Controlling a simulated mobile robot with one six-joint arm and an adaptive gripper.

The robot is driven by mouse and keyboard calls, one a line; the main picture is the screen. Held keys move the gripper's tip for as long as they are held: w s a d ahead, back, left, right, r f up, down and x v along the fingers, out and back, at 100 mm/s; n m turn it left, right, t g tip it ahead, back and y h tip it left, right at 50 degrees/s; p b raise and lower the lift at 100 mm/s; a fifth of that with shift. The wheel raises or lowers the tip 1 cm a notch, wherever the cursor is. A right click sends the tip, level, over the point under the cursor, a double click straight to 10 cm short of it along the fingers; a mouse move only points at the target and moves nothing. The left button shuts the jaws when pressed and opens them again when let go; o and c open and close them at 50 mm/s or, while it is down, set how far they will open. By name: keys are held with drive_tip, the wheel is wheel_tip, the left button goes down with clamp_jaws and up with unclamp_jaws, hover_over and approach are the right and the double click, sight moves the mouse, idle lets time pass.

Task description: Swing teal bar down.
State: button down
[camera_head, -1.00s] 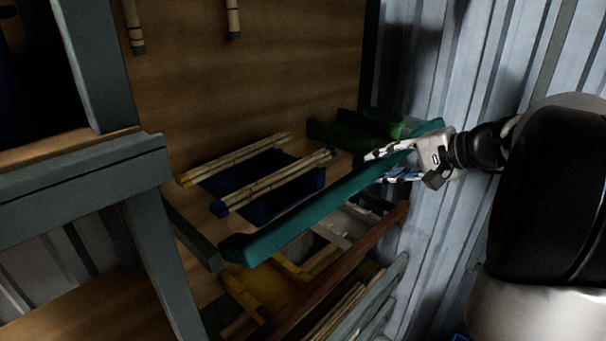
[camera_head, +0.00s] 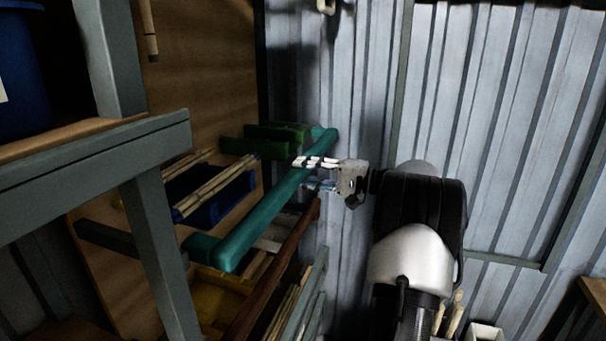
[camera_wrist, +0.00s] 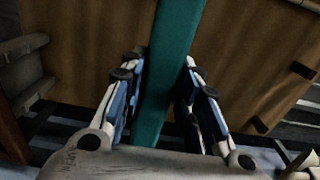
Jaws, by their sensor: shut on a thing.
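The teal bar (camera_head: 262,217) runs slantwise in the head view, from a low near end at the left to a higher far end by the metal wall. My gripper (camera_head: 312,172) comes from the right and is shut around the bar toward its far end. In the wrist view the teal bar (camera_wrist: 168,75) passes between the two fingers of my gripper (camera_wrist: 158,88). How firmly each pad touches it is hard to see in the dim light.
Behind the bar are bamboo sticks (camera_head: 215,190) on a blue holder and a green holder (camera_head: 265,140). A brown bar (camera_head: 275,270) and yellow bin (camera_head: 220,296) lie below. A grey frame (camera_head: 150,240) stands at left; a corrugated wall (camera_head: 480,130) is at right.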

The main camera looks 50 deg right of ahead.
drive_tip(key=c, duration=1.2)
unclamp_jaws()
drive_tip(key=v, duration=1.2)
drive_tip(key=shift+w, duration=0.1)
